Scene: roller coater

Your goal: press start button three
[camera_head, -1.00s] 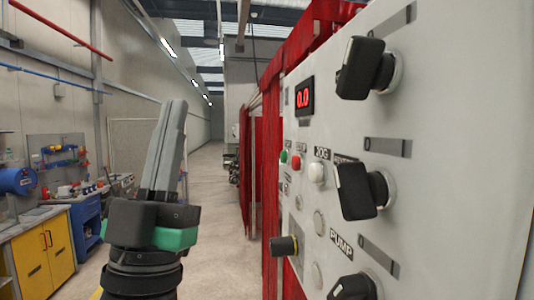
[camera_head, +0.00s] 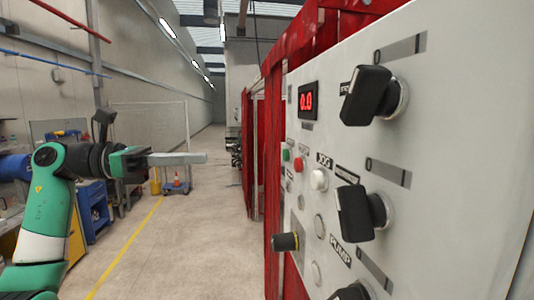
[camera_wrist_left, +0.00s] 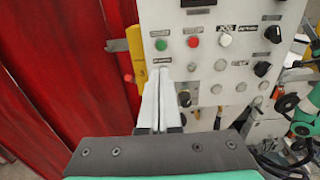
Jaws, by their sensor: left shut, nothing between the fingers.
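The control panel (camera_head: 440,130) fills the right of the head view. A green button (camera_head: 286,155), a red button (camera_head: 298,163) and a white button (camera_head: 319,180) under a JOG label sit near its left edge. The left wrist view also shows the green button (camera_wrist_left: 161,45), red button (camera_wrist_left: 194,42) and white button (camera_wrist_left: 225,40). The small labels are too blurred to tell which is start button three. My left gripper (camera_head: 205,158) is shut and empty, its fingers pointing right toward the panel, apart from it. In the wrist view the fingertips (camera_wrist_left: 160,72) appear below the green button. My right gripper does not show.
Large black selector knobs (camera_head: 366,95) and a black-and-yellow knob (camera_head: 285,242) stick out from the panel. A red display (camera_head: 307,101) reads 0.0. Red curtains (camera_head: 271,150) hang beyond the panel. The floor (camera_head: 180,240) between the left bench and panel is open.

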